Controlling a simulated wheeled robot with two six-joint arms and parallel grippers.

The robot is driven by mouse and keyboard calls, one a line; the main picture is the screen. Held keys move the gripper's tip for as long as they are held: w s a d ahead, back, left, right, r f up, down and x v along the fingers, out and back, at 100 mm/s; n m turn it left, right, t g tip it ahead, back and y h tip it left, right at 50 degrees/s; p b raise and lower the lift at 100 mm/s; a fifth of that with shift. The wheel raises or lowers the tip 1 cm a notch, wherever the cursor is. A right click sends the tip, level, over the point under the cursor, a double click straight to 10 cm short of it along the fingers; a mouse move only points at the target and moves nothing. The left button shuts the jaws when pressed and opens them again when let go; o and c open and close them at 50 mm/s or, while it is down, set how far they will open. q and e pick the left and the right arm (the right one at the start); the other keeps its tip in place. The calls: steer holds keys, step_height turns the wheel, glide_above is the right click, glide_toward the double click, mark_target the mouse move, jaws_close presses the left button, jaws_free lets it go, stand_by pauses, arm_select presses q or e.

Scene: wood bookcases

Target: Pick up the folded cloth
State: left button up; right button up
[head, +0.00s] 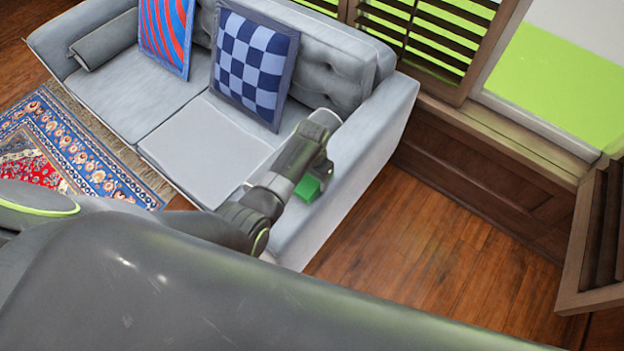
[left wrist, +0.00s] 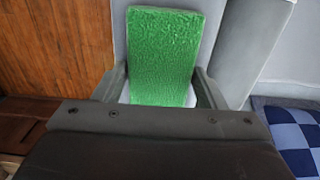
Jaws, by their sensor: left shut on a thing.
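The folded cloth (head: 308,188) is bright green and shows as a small patch at the inner side of the sofa's right arm. In the left wrist view the cloth (left wrist: 165,50) is a long, fuzzy green block that reaches forward from between my fingers. My left gripper (head: 316,172) is at the cloth over the sofa arm. In the left wrist view my left gripper (left wrist: 158,88) has one finger on each side of the cloth and is shut on it. I cannot tell whether the cloth still touches the sofa. My right gripper is not in view.
The grey sofa (head: 205,150) carries a blue checked pillow (head: 252,65) and a red-and-blue striped pillow (head: 167,35). A patterned rug (head: 75,150) lies at left. A shuttered window (head: 425,40) stands behind. The wood floor (head: 440,250) right of the sofa is clear.

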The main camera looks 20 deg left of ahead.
mark_target(313, 179)
arm_select(q)
step_height(313, 179, up, 10)
steer(key=p, duration=0.1)
steer(key=o, duration=0.5)
steer(key=shift+c, duration=0.2)
steer(key=c, duration=0.4)
steer(key=shift+o, duration=0.2)
steer(key=shift+d, duration=0.1)
